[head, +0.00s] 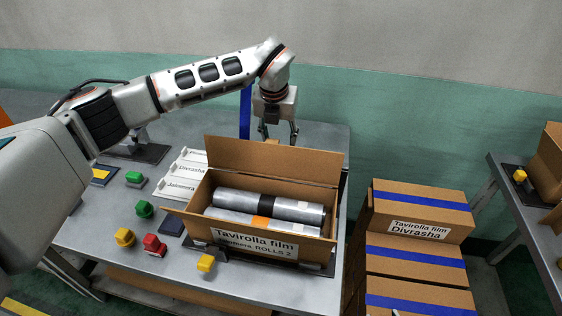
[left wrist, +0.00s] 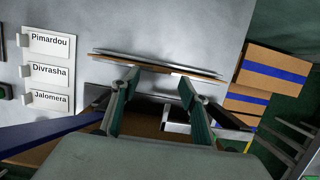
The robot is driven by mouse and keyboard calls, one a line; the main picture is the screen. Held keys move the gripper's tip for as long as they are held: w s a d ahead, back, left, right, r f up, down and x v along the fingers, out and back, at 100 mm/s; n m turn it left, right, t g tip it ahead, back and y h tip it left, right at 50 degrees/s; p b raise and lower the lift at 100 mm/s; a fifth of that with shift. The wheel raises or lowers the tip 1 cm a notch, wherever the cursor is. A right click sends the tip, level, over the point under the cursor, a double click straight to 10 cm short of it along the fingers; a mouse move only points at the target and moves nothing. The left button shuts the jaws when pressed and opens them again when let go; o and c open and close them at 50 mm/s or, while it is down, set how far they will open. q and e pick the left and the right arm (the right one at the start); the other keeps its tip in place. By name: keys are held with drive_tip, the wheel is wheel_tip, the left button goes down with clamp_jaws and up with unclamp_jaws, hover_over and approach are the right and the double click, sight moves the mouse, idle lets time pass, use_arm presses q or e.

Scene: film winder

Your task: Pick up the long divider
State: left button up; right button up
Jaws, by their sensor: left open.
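A long, thin brown strip with grey edges, which looks like the long divider (left wrist: 155,67), lies across the middle of the left wrist view over the grey table. In the head view only a small brown bit shows above the carton's back flap; the rest is hidden. My left gripper (head: 279,136) is open and points down behind the open carton. In the left wrist view its two fingers (left wrist: 160,83) are apart and empty, with their tips close to the strip's near side. I cannot tell whether they touch it. My right gripper is not in view.
The open carton (head: 277,249) holds silver film rolls (head: 240,198), its back flap (head: 270,161) raised near my gripper. Label cards (head: 188,171) lie left of it. Coloured buttons (head: 144,209) stand front left. Taped cartons (head: 422,198) are stacked at the right.

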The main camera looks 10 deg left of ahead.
use_arm(q)
drive_tip(key=shift+d+p+x, duration=0.15)
drive_tip(key=shift+p+x, duration=0.05)
drive_tip(key=shift+x, duration=1)
drive_tip(key=shift+d+p+x, duration=0.1)
drive_tip(key=shift+p+x, duration=0.05)
drive_tip(key=shift+x, duration=1)
drive_tip(key=shift+w, duration=0.1)
drive_tip(key=c, duration=1.2)
wheel_tip(320, 180, up, 10)
drive_tip(key=shift+r+b, duration=0.1)
drive_tip(key=shift+b, duration=0.4)
